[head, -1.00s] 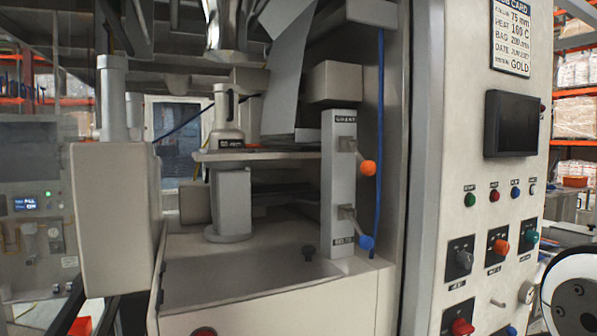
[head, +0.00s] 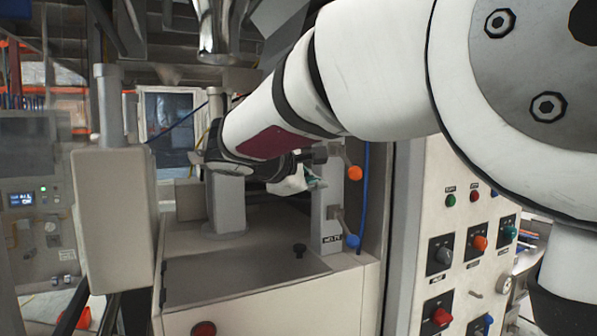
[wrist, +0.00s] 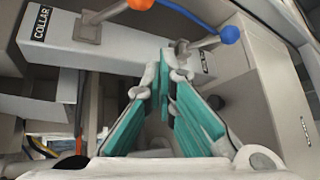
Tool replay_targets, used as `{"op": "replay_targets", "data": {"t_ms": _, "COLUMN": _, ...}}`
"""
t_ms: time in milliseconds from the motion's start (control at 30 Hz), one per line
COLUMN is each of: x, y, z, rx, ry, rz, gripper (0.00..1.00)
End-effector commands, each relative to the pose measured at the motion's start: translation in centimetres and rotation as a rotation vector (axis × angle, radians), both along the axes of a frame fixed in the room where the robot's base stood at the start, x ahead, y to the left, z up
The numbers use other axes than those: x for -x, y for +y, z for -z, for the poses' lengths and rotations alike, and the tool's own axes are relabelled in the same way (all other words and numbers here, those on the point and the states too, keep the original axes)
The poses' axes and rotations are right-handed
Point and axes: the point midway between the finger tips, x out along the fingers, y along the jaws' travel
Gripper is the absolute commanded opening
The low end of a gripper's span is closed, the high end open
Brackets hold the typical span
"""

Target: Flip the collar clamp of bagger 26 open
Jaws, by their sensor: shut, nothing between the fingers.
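A grey upright post (head: 331,222) carries two short levers. The upper has an orange ball (head: 355,173) and the lower a blue ball (head: 352,241). In the wrist view the post (wrist: 95,45) has a COLLAR label at the orange-ball (wrist: 140,4) end. The label by the blue ball (wrist: 230,34) is too small to read. My gripper (head: 306,183) is in front of the post, near its upper half. In the wrist view my gripper's teal-padded fingers (wrist: 164,76) converge, empty, just short of the post between the two levers. My arm hides the post's top and the collar area.
A control panel with a red mushroom-shaped knob (head: 437,316), an orange knob (head: 480,243) and several buttons stands right of the post. A large grey box (head: 112,220) stands left. A blue hose (head: 363,205) runs behind the levers.

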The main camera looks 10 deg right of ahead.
Motion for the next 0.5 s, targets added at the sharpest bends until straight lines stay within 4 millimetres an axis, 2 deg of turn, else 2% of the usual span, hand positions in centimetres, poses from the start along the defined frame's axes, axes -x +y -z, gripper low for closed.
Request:
{"op": "replay_targets", "data": {"t_ms": 33, "x": -0.5, "y": 1.1, "z": -0.6, "rx": 0.033, "ry": -0.011, "rz": -0.018, "gripper": 0.00}}
{"op": "replay_targets", "data": {"t_ms": 133, "x": -1.1, "y": 2.0, "z": -1.1, "rx": 0.070, "ry": -0.022, "rz": -0.036, "gripper": 0.00}}
{"op": "replay_targets", "data": {"t_ms": 500, "x": -1.3, "y": 2.1, "z": -1.2, "rx": 0.075, "ry": -0.025, "rz": -0.038, "gripper": 0.00}}
